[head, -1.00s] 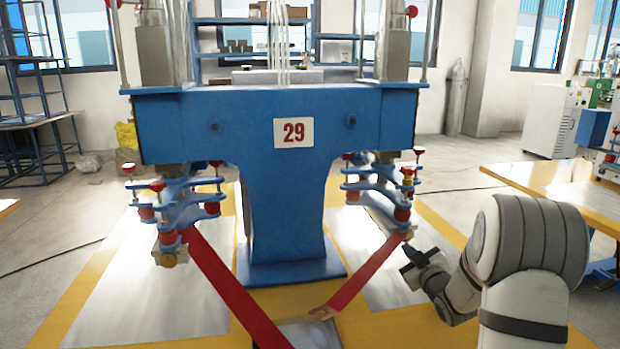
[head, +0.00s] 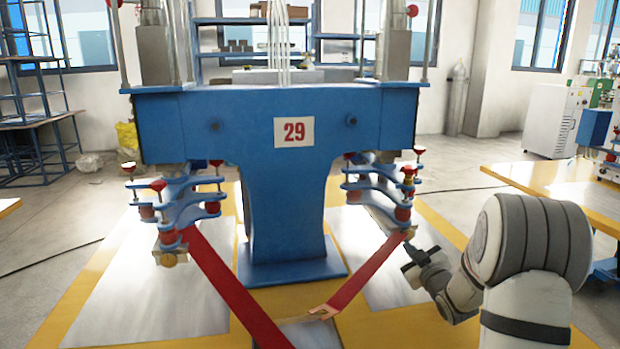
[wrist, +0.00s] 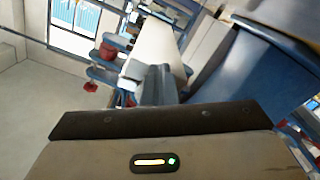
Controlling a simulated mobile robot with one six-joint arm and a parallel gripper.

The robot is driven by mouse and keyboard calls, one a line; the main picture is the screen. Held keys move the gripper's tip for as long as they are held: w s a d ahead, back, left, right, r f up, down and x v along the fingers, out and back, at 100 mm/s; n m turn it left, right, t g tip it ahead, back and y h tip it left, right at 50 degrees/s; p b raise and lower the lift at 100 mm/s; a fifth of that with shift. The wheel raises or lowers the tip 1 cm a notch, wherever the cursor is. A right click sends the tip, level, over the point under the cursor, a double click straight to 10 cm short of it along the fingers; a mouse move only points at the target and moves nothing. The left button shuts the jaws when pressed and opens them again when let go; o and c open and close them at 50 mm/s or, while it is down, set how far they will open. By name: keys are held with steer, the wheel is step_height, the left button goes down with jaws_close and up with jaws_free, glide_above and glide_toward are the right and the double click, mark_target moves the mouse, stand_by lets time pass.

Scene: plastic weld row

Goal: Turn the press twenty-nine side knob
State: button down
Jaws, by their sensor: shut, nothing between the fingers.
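I cannot tell for sure which part is the side knob. My gripper (head: 410,248) is shut and empty, just below and right of that brass end. A small gap or light contact there cannot be told apart. In the wrist view, my grey fingers (wrist: 158,85) point at blurred blue and red parts.
Red straps (head: 230,285) hang from both clamp units toward the front. A left clamp unit (head: 180,210) mirrors the right one. A yellow-topped table (head: 560,185) stands at the right. Bare grey floor (head: 450,170) lies between press and table.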

steer(key=shift+w+d+r+b, duration=0.1)
steer(key=shift+d+r+b, duration=0.2)
steer(key=shift+b, duration=0.35)
steer(key=shift+w+d+r+b, duration=0.1)
steer(key=shift+d+b, duration=0.3)
steer(key=shift+b, duration=0.2)
steer(key=shift+d+r, duration=0.1)
steer(key=shift+d+r+b, duration=0.2)
steer(key=shift+b, duration=0.15)
steer(key=shift+w+r, duration=0.1)
steer(key=shift+r, duration=0.05)
steer(key=shift+d, duration=0.1)
steer(key=shift+d+f+b, duration=0.25)
steer(key=shift+d+b, duration=0.05)
steer(key=shift+b, duration=0.1)
steer(key=b, duration=0.1)
glide_toward(414, 237)
steer(key=shift+f, duration=0.15)
